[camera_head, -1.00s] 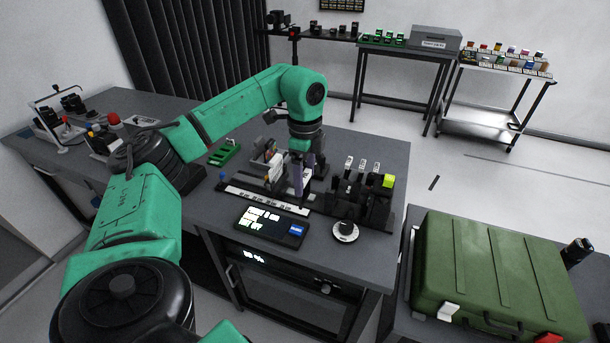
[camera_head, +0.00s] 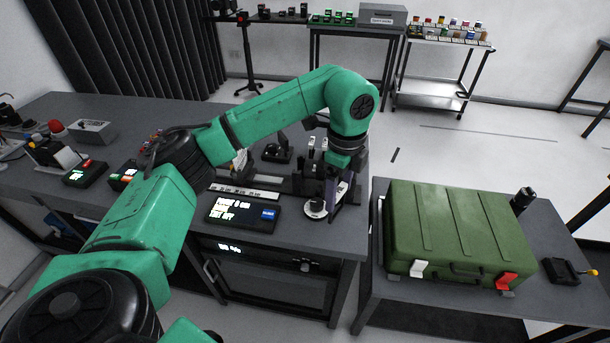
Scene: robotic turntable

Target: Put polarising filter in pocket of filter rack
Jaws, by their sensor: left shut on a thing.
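My left gripper (camera_head: 340,200) is over the right front part of the grey bench, its fingers pointing down. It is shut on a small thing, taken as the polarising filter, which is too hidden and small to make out. A white-ringed dial (camera_head: 316,209) is just left of the fingertips in the picture. I cannot pick out the filter rack or its pockets for certain. My right gripper is not in view.
On the bench (camera_head: 120,205), a black display box (camera_head: 242,214) and a pale scale strip (camera_head: 243,191) lie left of the gripper. Dark upright holders (camera_head: 309,172) stand partly behind my arm. A green case (camera_head: 452,230) lies on the table to the right. Shelves with small coloured items stand behind.

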